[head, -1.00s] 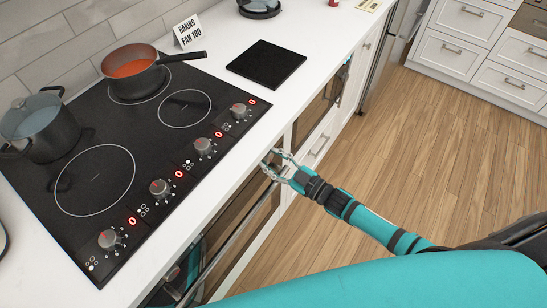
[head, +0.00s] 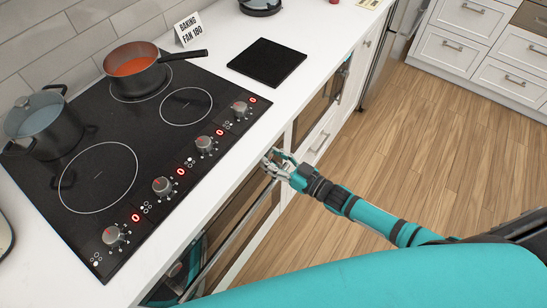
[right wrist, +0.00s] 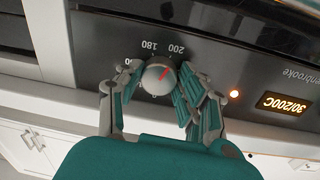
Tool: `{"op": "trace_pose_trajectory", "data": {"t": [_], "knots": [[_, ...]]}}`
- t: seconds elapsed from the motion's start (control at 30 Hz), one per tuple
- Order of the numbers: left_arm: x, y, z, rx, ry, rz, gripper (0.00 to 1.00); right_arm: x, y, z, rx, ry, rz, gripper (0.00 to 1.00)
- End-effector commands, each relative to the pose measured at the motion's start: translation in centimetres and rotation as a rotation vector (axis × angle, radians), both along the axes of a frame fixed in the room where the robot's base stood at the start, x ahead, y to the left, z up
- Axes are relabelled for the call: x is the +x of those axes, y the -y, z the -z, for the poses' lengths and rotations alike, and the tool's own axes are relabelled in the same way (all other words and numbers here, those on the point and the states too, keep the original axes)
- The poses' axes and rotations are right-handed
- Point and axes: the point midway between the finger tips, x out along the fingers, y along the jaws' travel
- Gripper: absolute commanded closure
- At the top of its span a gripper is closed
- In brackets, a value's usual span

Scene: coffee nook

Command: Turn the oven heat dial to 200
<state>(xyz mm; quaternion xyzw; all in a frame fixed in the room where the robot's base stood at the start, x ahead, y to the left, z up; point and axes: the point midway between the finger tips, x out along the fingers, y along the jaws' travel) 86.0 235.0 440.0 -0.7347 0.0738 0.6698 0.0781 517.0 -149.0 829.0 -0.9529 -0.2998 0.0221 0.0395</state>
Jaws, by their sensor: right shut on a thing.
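My right gripper (head: 272,161) is at the oven front, just below the counter edge. In the right wrist view, its fingers (right wrist: 157,85) are shut on the round grey heat dial (right wrist: 158,74), one on each side. The dial's red mark points up and right toward the printed 200, past the 180. An orange display (right wrist: 284,104) on the dark oven panel (right wrist: 235,65) appears to read 30/200C. In the head view the gripper and counter edge hide the dial. My left gripper is not in view.
Above the oven is a black hob (head: 85,220) with several knobs, an orange-filled pan (head: 131,62) and a grey pot (head: 42,125). A sign (head: 189,29) reads "BAKING FAN 180". A long handle (head: 228,243) crosses the oven front. The wooden floor (head: 440,150) is clear.

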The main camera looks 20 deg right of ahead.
Motion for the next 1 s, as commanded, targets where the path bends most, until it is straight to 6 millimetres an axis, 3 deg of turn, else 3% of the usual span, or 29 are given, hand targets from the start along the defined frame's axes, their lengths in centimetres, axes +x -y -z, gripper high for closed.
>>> {"op": "trace_pose_trajectory", "data": {"t": [0.27,0.3,0.47,0.77,1.0], "knots": [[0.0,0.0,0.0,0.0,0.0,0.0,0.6,-0.1,0.0,0.2,-0.003,-0.005,-0.001,0.94],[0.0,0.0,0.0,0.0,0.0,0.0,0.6,-0.1,0.0,0.2,-0.003,-0.005,-0.001,0.58],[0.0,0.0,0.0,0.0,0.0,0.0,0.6,-0.1,0.0,0.2,-0.003,-0.003,0.0,0.39],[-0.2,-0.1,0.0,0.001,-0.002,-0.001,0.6,-0.2,0.2,0.1,-0.002,-0.001,0.0,0.39],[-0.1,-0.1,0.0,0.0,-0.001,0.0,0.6,-3.2,2.3,0.1,-0.004,-0.004,0.0,0.39]]}}
